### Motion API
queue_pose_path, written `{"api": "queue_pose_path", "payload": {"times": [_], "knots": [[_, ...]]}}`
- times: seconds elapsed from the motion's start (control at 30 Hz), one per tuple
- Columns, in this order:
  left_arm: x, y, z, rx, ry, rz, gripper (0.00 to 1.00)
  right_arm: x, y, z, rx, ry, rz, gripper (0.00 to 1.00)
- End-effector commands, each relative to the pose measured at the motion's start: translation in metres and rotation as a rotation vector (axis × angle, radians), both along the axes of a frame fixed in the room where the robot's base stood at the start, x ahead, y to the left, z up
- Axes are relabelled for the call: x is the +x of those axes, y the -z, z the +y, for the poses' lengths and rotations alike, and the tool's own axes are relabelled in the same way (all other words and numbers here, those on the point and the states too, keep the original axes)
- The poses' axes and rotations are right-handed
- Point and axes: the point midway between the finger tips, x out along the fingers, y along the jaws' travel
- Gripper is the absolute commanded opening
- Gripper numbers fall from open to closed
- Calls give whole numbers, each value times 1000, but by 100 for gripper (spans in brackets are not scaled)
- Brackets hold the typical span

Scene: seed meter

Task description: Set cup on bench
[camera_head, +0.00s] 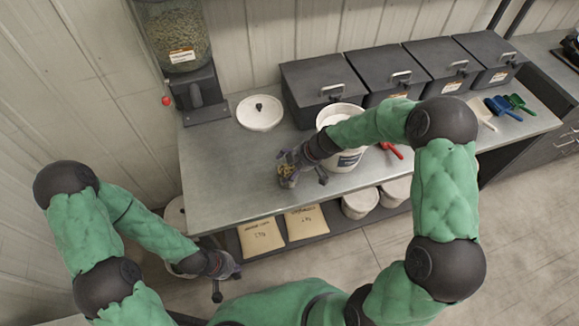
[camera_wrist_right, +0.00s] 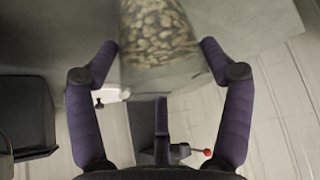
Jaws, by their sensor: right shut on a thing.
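The clear cup (camera_wrist_right: 160,38), filled with tan seeds, is between the fingers of my right gripper (camera_wrist_right: 160,65) in the right wrist view. In the head view the right gripper (camera_head: 293,168) is over the front part of the grey bench (camera_head: 228,150), shut on the cup (camera_head: 286,171), which is small and partly hidden by the fingers. I cannot tell whether the cup touches the bench top. My left gripper (camera_head: 226,277) is lower left, in front of the bench, empty, with its fingers apart.
A seed dispenser (camera_head: 176,40) stands at the bench's left end. A white bucket (camera_head: 335,112) stands right of the cup, partly behind my arm. Dark bins (camera_head: 322,85) line the back. Scoops (camera_head: 503,107) lie far right. Bench left of the cup is clear.

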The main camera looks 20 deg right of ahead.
Motion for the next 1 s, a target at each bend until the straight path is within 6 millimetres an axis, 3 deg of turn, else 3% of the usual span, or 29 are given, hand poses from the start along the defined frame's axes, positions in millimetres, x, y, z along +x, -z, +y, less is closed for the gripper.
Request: {"api": "queue_pose_path", "payload": {"times": [0.33,0.37,0.4,0.83,1.0], "knots": [[0,5,0,0,0,0,0,0,3,0,0,-1,0,24],[0,4,0,0,0,0,0,0,2,0,0,-1,0,89],[0,4,0,0,0,0,0,0,2,0,0,-1,0,100],[0,2,0,0,0,0,0,0,0,0,0,-1,1,100],[0,-2,0,0,0,0,0,-3,-13,-6,0,1,-3,100]]}}
